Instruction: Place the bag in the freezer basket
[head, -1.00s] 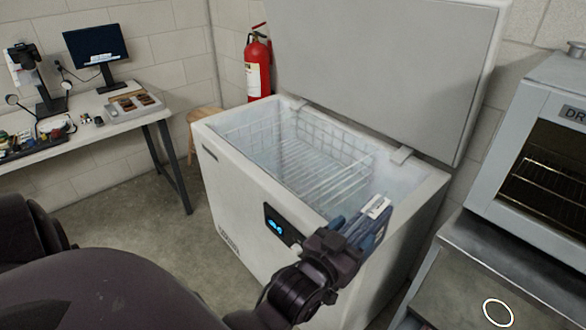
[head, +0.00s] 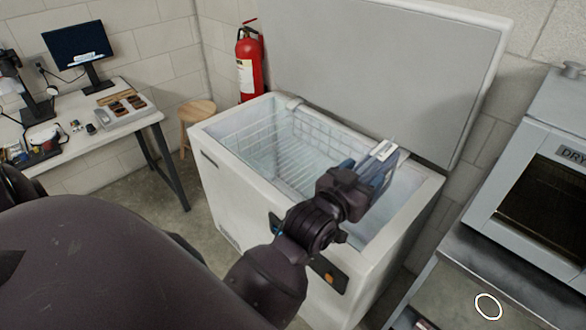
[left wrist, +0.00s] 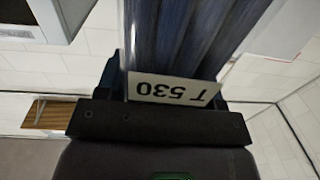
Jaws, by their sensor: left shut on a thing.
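My left gripper (head: 366,178) is shut on the bag (head: 377,172), a dark blue, flat bundle with a white label. In the left wrist view the bag (left wrist: 190,35) fills the space above the dark gripper body, and its label reads T 530 upside down. The gripper holds the bag above the right part of the open chest freezer (head: 232,178). The white wire freezer basket (head: 318,134) is inside the freezer, to the left of the bag. My arm and the bag hide part of the freezer's interior. My right gripper is out of view.
The raised lid (head: 390,75) stands behind the freezer. A drying oven (head: 545,180) is on a metal bench (head: 455,275) at right. A fire extinguisher (head: 249,68), stool (head: 197,112) and desk (head: 145,118) are at left. The space above the basket looks clear.

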